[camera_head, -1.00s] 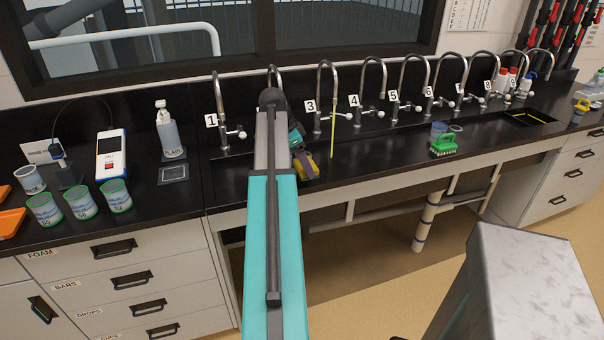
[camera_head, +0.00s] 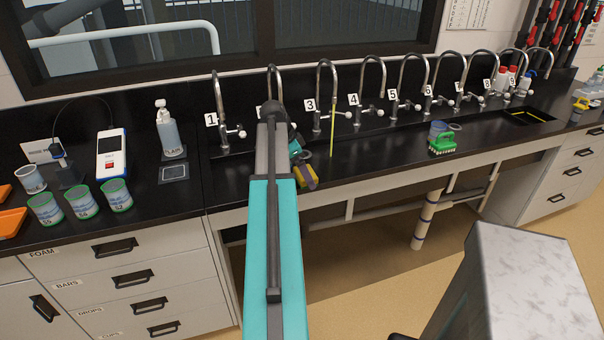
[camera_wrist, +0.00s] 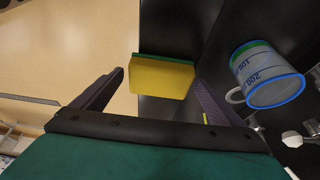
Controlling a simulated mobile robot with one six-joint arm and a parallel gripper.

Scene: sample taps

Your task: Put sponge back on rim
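The sponge (camera_wrist: 162,77) is a yellow block with a green layer along its far side. In the wrist view it shows ahead of my gripper (camera_wrist: 160,76), between the lines of the two dark purple fingers. The fingers are spread, with a small gap showing beside the sponge; contact is not clear. The sponge appears at the black counter's front rim (camera_wrist: 150,110), with pale floor beyond. In the head view my gripper (camera_head: 308,172) is low by the front rim, right of tap 2, with yellow showing beside a purple finger; the arm hides part of it.
A yellow strip (camera_head: 333,132) hangs under tap 3. Several green-rimmed cups (camera_head: 82,202) stand at left.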

